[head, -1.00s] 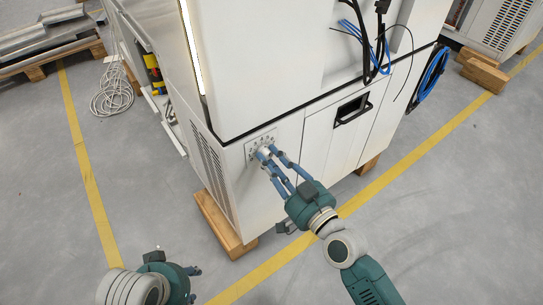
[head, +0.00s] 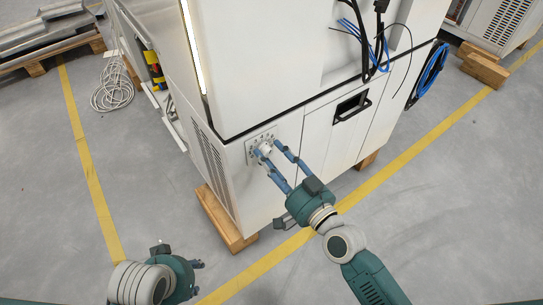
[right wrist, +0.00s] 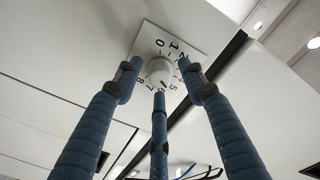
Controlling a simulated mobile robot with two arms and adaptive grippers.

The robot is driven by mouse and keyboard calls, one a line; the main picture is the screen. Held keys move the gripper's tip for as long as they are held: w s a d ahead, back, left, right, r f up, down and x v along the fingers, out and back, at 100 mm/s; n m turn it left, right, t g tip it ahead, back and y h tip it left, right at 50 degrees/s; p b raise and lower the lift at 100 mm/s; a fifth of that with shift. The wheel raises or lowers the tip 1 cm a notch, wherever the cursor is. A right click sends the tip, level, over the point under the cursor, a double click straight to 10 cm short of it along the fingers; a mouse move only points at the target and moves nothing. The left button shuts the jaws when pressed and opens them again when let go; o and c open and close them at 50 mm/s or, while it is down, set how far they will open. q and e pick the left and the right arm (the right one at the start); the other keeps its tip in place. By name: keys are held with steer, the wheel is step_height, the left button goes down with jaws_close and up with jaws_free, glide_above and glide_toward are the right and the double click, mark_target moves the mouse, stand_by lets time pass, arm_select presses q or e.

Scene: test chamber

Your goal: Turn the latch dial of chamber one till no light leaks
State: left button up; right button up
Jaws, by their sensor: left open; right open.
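The white chamber cabinet (head: 265,60) has a bright strip of light (head: 193,45) along its upper left edge. Its latch dial (head: 265,149) is a small white knob on a numbered plate, low on the front. In the right wrist view the dial (right wrist: 160,70) is ringed by numerals, some hidden by fingers; its setting is unclear. My right gripper (head: 268,147) is open, with its fingers spread around the dial; in the wrist view three blue fingers (right wrist: 160,82) surround it, and contact is unclear. My left gripper (head: 198,279) is open and empty, low over the floor.
The cabinet rests on wooden blocks (head: 226,220). A black handle (head: 352,106) and hanging cables (head: 378,45) are to the right of the dial. A coiled white cable (head: 112,88) lies on the floor at left. Floor in front is clear.

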steer(key=v, duration=1.1)
steer(key=shift+s+d, duration=0.15)
steer(key=shift+s, duration=0.25)
